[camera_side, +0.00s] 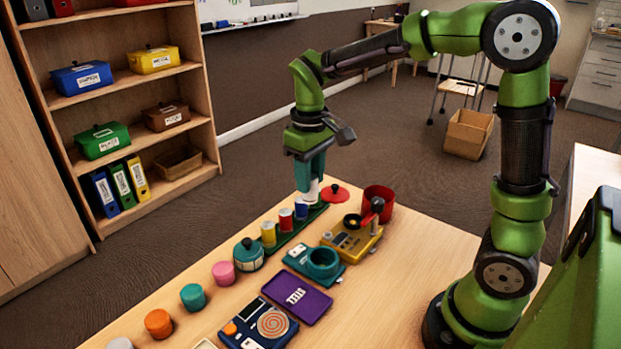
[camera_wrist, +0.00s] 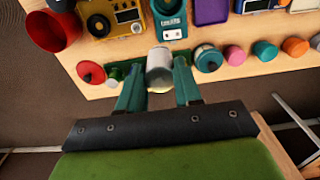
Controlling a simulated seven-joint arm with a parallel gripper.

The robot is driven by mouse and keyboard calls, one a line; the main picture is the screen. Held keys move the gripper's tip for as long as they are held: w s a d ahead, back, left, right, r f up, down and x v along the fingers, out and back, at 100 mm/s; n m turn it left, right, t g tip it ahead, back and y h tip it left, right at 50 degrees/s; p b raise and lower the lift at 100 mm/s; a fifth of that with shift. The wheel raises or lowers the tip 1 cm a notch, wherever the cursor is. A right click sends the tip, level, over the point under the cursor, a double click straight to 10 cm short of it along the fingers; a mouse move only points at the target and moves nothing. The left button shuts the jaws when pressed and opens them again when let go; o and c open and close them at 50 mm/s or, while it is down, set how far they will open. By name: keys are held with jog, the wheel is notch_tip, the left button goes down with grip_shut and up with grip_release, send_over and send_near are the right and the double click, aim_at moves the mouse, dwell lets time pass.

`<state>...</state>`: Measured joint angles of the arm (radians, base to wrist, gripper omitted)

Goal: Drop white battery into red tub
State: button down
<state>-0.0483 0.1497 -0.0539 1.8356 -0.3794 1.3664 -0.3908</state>
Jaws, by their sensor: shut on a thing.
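The white battery (camera_wrist: 159,66) is upright between the two teal fingers of my gripper (camera_wrist: 158,88), which is shut on it. In the side view the white battery (camera_side: 313,190) shows below my gripper (camera_side: 312,182), at the far end of the green rack (camera_side: 285,238). I cannot tell whether its bottom touches the rack. The red tub (camera_side: 387,193) stands open at the table's far right, apart from my gripper. It shows at the upper left of the wrist view (camera_wrist: 45,30). Its inside bottom is hidden.
A red lid (camera_side: 335,193) lies between rack and tub. Blue (camera_side: 301,211), red (camera_side: 286,221) and yellow (camera_side: 268,235) batteries stand along the rack. A yellow device (camera_side: 352,240) with an upright part is beside the tub. A teal pot (camera_side: 248,255) stands near the rack's close end.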

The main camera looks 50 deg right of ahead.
dwell(0.3)
jog(key=shift+s+d, duration=1.4)
jog(key=shift+d, duration=4.6)
jog(key=shift+s+d, duration=1.35)
jog(key=shift+d, duration=4.6)
jog(key=shift+f, duration=2.85)
jog(key=c, duration=0.7)
grip_release()
jog(key=shift+r, duration=0.1)
